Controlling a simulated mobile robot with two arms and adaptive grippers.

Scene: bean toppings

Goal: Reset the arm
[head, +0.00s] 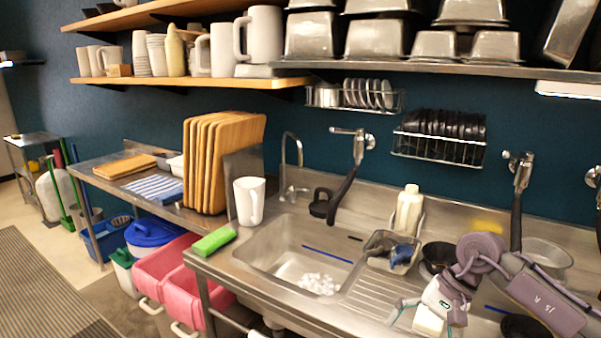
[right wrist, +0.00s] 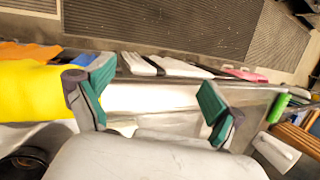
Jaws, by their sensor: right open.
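My right arm comes in from the right in the head view, and my right gripper (head: 422,315) hangs over the right part of the steel sink counter. In the right wrist view its two teal-padded fingers (right wrist: 156,105) stand wide apart. Nothing is held between them; a bright metal surface shows in the gap. My left gripper is in neither view.
The sink basin (head: 290,250) holds white pieces. A white pitcher (head: 249,200), green block (head: 213,242) and cream bottle (head: 409,210) stand around it. A clear container (head: 391,250) and black bowl (head: 437,256) are close to my gripper. Faucets rise behind.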

